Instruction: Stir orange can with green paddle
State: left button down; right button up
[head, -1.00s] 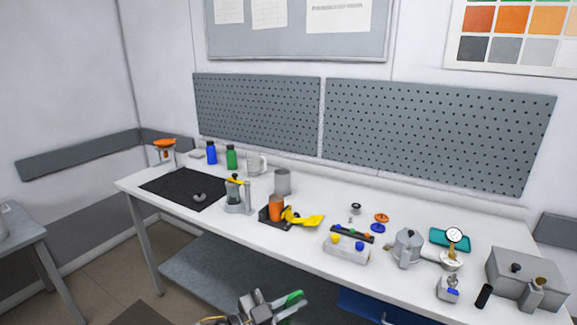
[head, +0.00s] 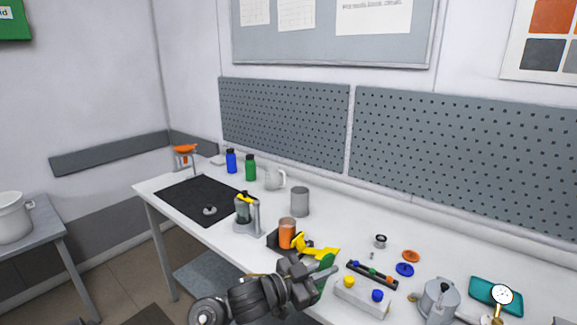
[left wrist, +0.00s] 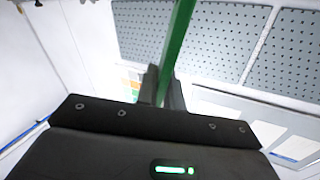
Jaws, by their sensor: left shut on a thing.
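The orange can (head: 287,236) stands upright on the bench in a dark holder, beside a yellow part. My left gripper (head: 308,275) is in front of and to the right of the can in the head view, apart from it. It is shut on the green paddle (head: 327,263), whose green end shows just right of the jaws. In the left wrist view the paddle's green shaft (left wrist: 180,38) rises from between the dark fingers (left wrist: 162,88). My right gripper is not in view.
A yellow scoop-like part (head: 318,251) lies right of the can. A rack with coloured knobs (head: 362,297) is close to my gripper's right. A black mat (head: 190,202) lies at the left.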

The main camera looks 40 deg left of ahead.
pick_arm(q)
jog(key=w+a+r+n+y, duration=0.2)
jog(key=w+a+r, duration=0.2)
jog(key=a, duration=0.4)
jog(key=w+a+r+n+t+y+p, duration=0.1)
jog(key=w+a+r+n+y, duration=0.2)
jog(key=w+a+r, duration=0.2)
jog(key=w+a+r+n+y+p, duration=0.1)
jog(key=w+a+r, duration=0.4)
jog(key=a, duration=0.7)
jog(key=w+n+y, duration=0.1)
jog(key=w, duration=0.1)
jog(key=shift+w, duration=0.35)
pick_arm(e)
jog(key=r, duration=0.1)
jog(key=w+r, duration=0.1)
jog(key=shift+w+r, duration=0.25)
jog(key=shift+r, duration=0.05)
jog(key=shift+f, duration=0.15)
pick_arm(q)
notch_tip(320, 180, down, 13)
jog(key=b, duration=0.9)
jog(key=shift+r, duration=0.2)
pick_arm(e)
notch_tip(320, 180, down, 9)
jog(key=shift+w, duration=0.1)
